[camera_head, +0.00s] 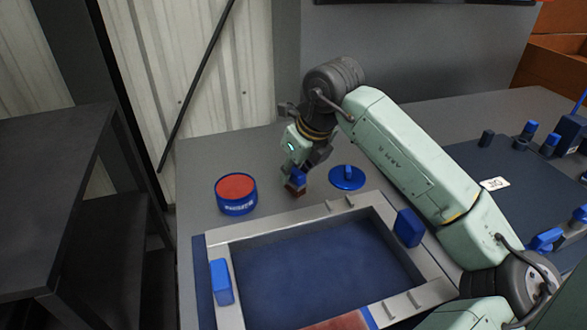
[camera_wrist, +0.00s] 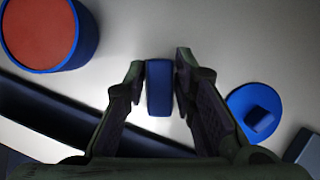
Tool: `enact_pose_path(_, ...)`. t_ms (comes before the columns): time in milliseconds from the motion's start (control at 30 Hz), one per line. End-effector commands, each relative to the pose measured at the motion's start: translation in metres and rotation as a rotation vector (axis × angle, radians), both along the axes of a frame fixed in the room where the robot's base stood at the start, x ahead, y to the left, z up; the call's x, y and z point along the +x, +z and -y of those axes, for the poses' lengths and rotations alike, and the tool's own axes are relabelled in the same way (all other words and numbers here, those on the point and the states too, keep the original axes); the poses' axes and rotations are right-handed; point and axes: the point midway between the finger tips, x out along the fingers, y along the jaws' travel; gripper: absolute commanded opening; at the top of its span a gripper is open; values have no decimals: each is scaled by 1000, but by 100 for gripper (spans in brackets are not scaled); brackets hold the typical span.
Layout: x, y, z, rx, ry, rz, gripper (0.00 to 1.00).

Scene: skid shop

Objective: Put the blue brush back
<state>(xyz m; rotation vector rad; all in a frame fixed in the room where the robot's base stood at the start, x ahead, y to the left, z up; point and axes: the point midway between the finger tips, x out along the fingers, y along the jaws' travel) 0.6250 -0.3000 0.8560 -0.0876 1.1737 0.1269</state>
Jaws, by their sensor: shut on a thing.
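My gripper (camera_head: 298,172) is shut on the blue brush (camera_head: 297,182), holding it near the back of the grey table. The brush's blue handle points up between the fingers, and its brown bristle end faces down. In the wrist view the blue handle (camera_wrist: 158,90) sits between my two fingertips (camera_wrist: 160,62). I cannot tell whether the bristles touch the table. The brush is between a round blue tin (camera_head: 237,207) with an orange-red top on the left and a round blue lid (camera_head: 347,178) with a knob on the right.
A grey metal frame (camera_head: 224,248) with a dark blue inside and blue blocks on its sides lies in front of the brush. A dark mat (camera_head: 480,160) with several blue and dark pieces and a white card (camera_head: 494,184) is at right. A black bench (camera_head: 60,190) stands left.

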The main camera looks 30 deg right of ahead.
Motion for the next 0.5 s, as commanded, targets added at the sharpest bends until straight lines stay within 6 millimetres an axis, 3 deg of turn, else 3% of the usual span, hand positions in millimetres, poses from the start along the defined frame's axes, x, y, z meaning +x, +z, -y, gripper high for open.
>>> enact_pose_path(200, 0, -4, 0, 0, 0, 0, 2)
enact_pose_path(233, 0, -4, 0, 1, 0, 0, 25)
enact_pose_path(500, 0, -3, 0, 1, -1, 0, 43)
